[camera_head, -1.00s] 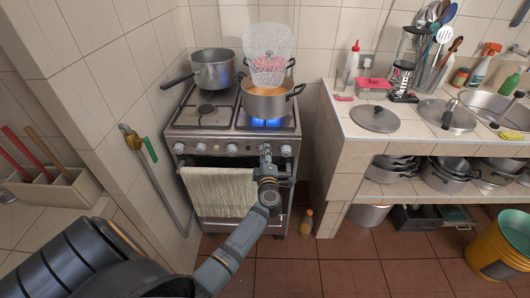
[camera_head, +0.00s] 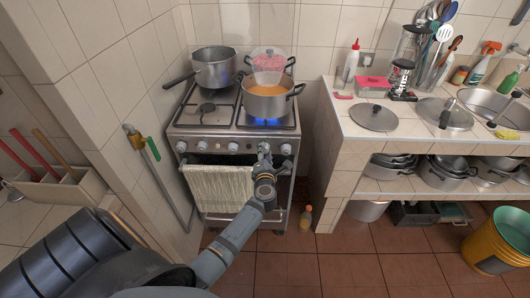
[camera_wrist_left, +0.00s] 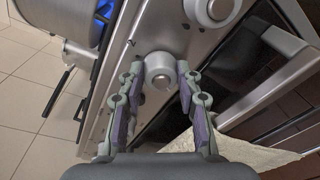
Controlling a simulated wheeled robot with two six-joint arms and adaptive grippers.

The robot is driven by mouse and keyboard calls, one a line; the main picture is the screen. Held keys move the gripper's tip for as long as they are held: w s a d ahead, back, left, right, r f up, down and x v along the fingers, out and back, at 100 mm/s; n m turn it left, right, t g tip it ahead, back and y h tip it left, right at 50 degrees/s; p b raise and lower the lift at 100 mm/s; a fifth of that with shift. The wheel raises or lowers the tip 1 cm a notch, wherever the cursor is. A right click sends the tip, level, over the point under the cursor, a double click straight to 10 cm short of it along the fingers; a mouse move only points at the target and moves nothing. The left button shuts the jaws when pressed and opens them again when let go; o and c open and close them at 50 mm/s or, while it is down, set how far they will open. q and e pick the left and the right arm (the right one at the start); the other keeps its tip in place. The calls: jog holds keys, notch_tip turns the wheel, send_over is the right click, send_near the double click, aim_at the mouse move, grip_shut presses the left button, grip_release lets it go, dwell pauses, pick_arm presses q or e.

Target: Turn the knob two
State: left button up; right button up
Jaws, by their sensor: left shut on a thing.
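The grey stove (camera_head: 226,133) has a row of round knobs along its front panel. My left gripper (camera_head: 264,154) is at the knob second from the right, which it mostly hides in the head view. In the left wrist view, that knob (camera_wrist_left: 160,72) sits between the two fingers of my left gripper (camera_wrist_left: 158,82), which are shut on it. Another knob (camera_wrist_left: 212,10) is at the top of the wrist view. A blue flame (camera_head: 268,122) burns under the front right pot (camera_head: 280,104). My right gripper is not in view.
A pan (camera_head: 216,70) stands at the back left of the stove. A towel (camera_head: 222,188) hangs on the oven handle below the knobs. A small bottle (camera_head: 306,218) stands on the floor at right. The tiled counter (camera_head: 345,125) stands at right.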

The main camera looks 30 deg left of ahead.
pick_arm(q)
jog(key=shift+n, duration=0.5)
jog(key=o, duration=1.2)
jog(key=shift+c, duration=0.2)
jog(key=shift+s, duration=0.1)
jog(key=v, duration=1.2)
jog(key=shift+a, duration=0.1)
